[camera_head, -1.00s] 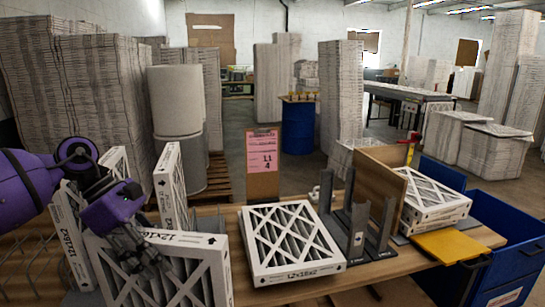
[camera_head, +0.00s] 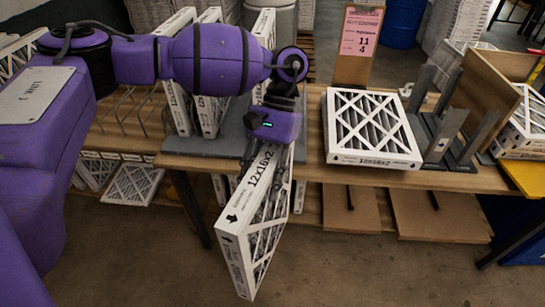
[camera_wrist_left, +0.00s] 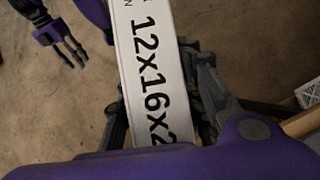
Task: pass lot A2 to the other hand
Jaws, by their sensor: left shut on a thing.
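A white-framed pleated filter (camera_head: 238,228) marked 12x16x2 hangs tilted in front of the table's front edge. My left gripper (camera_head: 268,160) is shut on its upper part. In the left wrist view, the filter's printed edge (camera_wrist_left: 148,60) runs between the fingers of my left gripper (camera_wrist_left: 160,95). I cannot read a lot mark A2 on it. My right gripper (camera_wrist_left: 66,45) shows at the upper left of the left wrist view, apart from the filter. Its dark fingers are spread and empty. It is not visible in the head view.
Another filter (camera_head: 370,128) lies flat on the wooden table (camera_head: 312,160). Upright filters (camera_head: 178,100) stand behind my left arm. Grey metal uprights (camera_head: 443,133) and a clipboard (camera_head: 358,45) stand on the table. The floor in front (camera_head: 380,270) is clear.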

